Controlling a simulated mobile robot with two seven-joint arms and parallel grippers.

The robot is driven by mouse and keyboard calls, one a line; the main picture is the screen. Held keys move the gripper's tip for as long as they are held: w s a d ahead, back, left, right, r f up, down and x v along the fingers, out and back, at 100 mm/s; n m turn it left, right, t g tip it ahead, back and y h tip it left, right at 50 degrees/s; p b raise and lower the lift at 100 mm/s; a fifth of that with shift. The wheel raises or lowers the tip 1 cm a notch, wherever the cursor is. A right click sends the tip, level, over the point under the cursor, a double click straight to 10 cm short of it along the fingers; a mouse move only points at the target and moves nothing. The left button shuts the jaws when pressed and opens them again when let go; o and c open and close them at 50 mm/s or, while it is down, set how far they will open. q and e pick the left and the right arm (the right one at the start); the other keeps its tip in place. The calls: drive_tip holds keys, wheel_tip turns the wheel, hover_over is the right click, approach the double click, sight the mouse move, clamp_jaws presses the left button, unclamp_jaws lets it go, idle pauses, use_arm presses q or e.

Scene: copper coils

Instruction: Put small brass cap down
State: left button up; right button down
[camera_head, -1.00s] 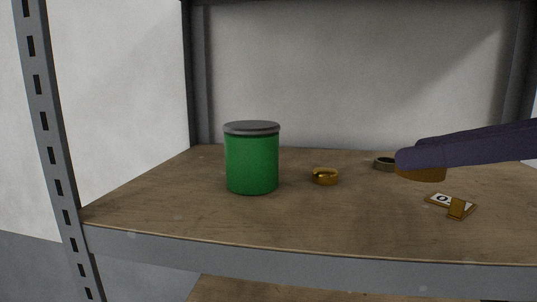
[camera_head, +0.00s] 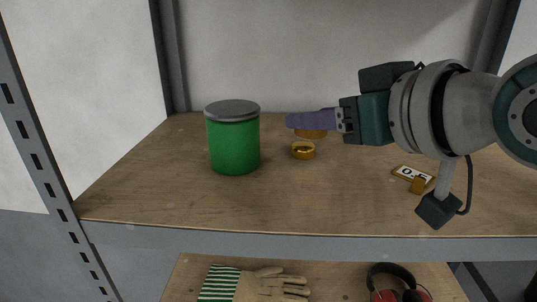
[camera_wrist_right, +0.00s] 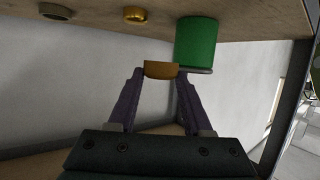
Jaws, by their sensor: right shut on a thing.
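My right gripper (camera_head: 312,120) comes in from the right above the shelf. It is shut on a brass cap (camera_head: 311,133), a short amber-brown round piece that shows below the purple fingers. In the right wrist view, which shows the shelf at the top, the cap (camera_wrist_right: 161,69) sits between the two fingertips (camera_wrist_right: 160,75), apart from the shelf surface. A shiny golden ring-like piece (camera_head: 303,151) lies on the shelf just in front of and below the held cap in the head view. My left gripper is not in view.
A green canister (camera_head: 234,145) with a grey lid stands left of the gripper. A number tag (camera_head: 413,175) with a brass piece lies at right. A dark ring (camera_wrist_right: 56,11) shows in the wrist view. The wooden shelf's (camera_head: 290,205) front is clear. Gloves (camera_head: 262,284) and headphones (camera_head: 395,281) lie below.

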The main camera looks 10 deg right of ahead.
sight(314, 191)
wheel_tip(314, 191, down, 8)
drive_tip(key=shift+r, duration=0.1)
idle(0.4)
drive_tip(key=shift+f, duration=0.2)
drive_tip(key=shift+c, duration=1.6)
unclamp_jaws()
drive_tip(key=shift+r, duration=0.1)
drive_tip(key=shift+s+r, duration=0.1)
drive_tip(key=b+v, duration=0.1)
drive_tip(key=v, duration=1)
drive_tip(key=shift+s, duration=0.4)
drive_tip(key=shift+d+r, duration=0.1)
drive_tip(key=shift+r, duration=0.05)
